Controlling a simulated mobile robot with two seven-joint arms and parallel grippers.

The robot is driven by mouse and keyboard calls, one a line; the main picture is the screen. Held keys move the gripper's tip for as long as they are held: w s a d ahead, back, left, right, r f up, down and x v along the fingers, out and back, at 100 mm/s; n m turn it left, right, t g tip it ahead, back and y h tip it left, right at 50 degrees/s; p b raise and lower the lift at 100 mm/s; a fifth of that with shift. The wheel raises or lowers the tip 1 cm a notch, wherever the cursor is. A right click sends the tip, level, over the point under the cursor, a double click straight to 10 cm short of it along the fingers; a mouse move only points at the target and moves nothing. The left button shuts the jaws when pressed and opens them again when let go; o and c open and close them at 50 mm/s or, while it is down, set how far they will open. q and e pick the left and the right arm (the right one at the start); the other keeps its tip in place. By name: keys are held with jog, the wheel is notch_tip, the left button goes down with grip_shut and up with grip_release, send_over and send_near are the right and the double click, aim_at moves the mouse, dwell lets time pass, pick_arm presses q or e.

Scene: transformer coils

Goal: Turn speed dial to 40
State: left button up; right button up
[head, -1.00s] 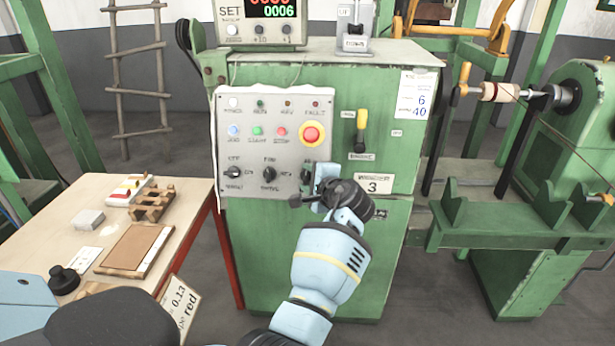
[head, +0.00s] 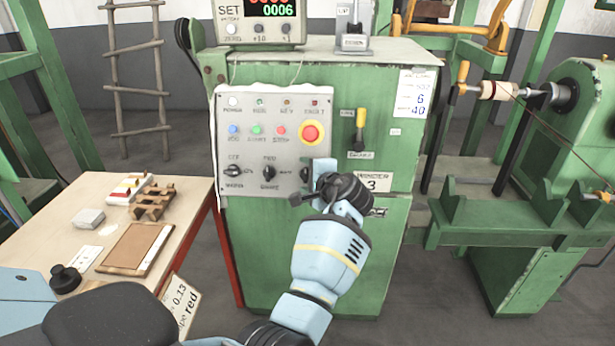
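The grey control panel (head: 274,108) is on the front of the green winder cabinet (head: 270,245). Its lower row has black knobs: a left one (head: 233,171), a middle one (head: 268,173) and a right one (head: 304,173). The right knob is partly covered by my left gripper (head: 312,185), so its label and pointer are hidden. The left gripper's fingers are at the panel's lower right corner, right at this knob. I cannot tell whether they touch it or how far apart they are. My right gripper is not in view.
A red stop button (head: 310,133) sits above the gripper, with a yellow-handled lever (head: 360,128) to its right. A paper card (head: 416,93) reads 6 and 40. A wooden table (head: 185,195) with small parts stands left; the winding machine (head: 570,130) stands right.

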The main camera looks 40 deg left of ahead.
pick_arm(q)
jog(key=v, duration=0.8)
dwell(0.7)
